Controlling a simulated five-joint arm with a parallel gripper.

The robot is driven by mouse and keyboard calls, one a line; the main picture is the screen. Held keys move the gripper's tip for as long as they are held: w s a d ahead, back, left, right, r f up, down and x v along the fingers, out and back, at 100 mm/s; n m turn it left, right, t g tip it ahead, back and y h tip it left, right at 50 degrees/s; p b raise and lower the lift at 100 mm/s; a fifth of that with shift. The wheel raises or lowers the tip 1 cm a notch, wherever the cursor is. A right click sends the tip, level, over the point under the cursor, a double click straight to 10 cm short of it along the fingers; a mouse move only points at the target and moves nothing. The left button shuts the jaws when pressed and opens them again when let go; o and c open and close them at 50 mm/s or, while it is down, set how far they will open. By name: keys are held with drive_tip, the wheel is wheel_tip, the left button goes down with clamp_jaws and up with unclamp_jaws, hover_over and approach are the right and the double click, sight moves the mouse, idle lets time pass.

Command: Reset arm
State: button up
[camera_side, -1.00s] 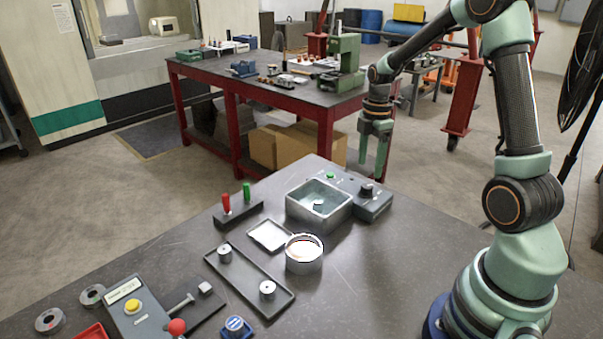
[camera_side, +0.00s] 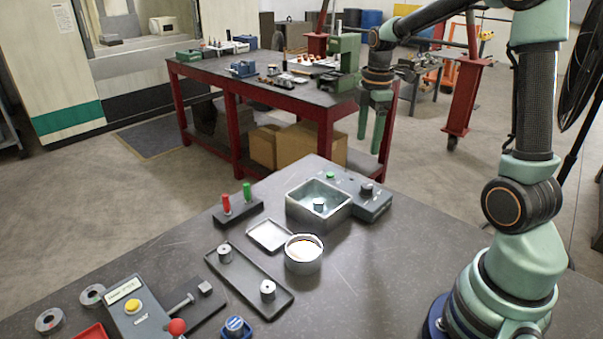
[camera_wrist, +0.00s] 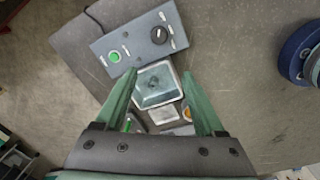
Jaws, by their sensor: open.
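My gripper (camera_side: 370,142) hangs empty with its fingers pointing down, high above the far right edge of the dark table. Its two fingers stand apart, and both also show in the wrist view (camera_wrist: 160,80). One small metal mould base (camera_side: 319,204) is inside the square metal basin (camera_side: 304,213). A second mould base (camera_side: 224,252) and a third (camera_side: 267,289) stand at the two ends of the long dark tray (camera_side: 245,276). In the wrist view the basin (camera_wrist: 158,65) appears between and beyond the fingertips.
A control box (camera_side: 370,204) adjoins the basin. A round metal pot (camera_side: 303,257), a shallow square tray (camera_side: 268,236) and a rack with red and green handles (camera_side: 237,210) stand nearby. A panel with a yellow button (camera_side: 140,312) is at front left. The air around my gripper is clear.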

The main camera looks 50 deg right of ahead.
drive_tip(key=s+a+r+m+t, duration=0.2)
drive_tip(key=s+a+r+m, duration=0.1)
drive_tip(key=a+m, duration=0.3)
drive_tip(key=s+a+r+m+t, duration=0.2)
drive_tip(key=s+a+m, duration=0.3)
drive_tip(key=a, duration=0.6)
drive_tip(key=shift+a+r+m+t, duration=0.3)
drive_tip(key=shift+r+m+t, duration=0.1)
drive_tip(key=shift+m+t, duration=0.1)
